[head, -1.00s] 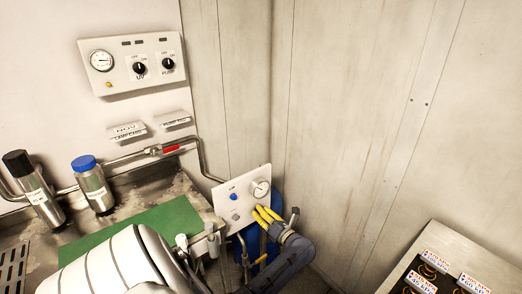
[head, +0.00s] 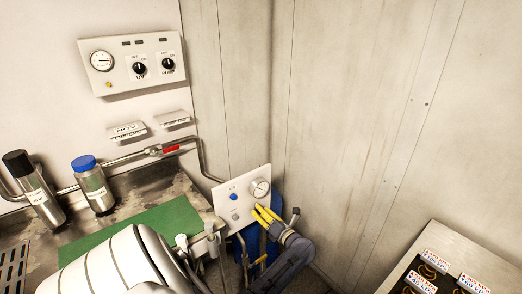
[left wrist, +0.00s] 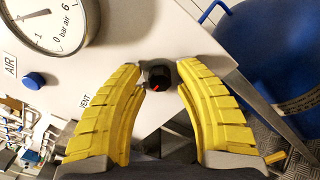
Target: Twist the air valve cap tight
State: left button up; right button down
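The white valve panel (head: 222,205) has a round pressure gauge (head: 260,188) and a blue cap (head: 234,197). In the left wrist view the blue cap (left wrist: 34,80) sits beside an AIR label, with a VENT label lower down. A black knob (left wrist: 160,74) with a red mark sits in a grey collar near the panel's edge. My left gripper (left wrist: 158,70) has its yellow fingers apart, one on each side of this knob; I cannot tell whether they touch it. In the head view the left gripper (head: 266,213) is at the panel's lower right. My right gripper is not in view.
A blue tank (left wrist: 275,60) stands behind the panel. A steel pipe with a red valve handle (head: 171,149) runs along the wall. Two canisters, one black-topped (head: 40,188) and one blue-topped (head: 93,184), stand at the left. A labelled box (head: 465,262) is at the lower right.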

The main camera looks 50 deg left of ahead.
pick_arm(q)
jog(key=shift+o, duration=1)
jog(key=d, duration=1.2)
jog(key=shift+s, duration=0.3)
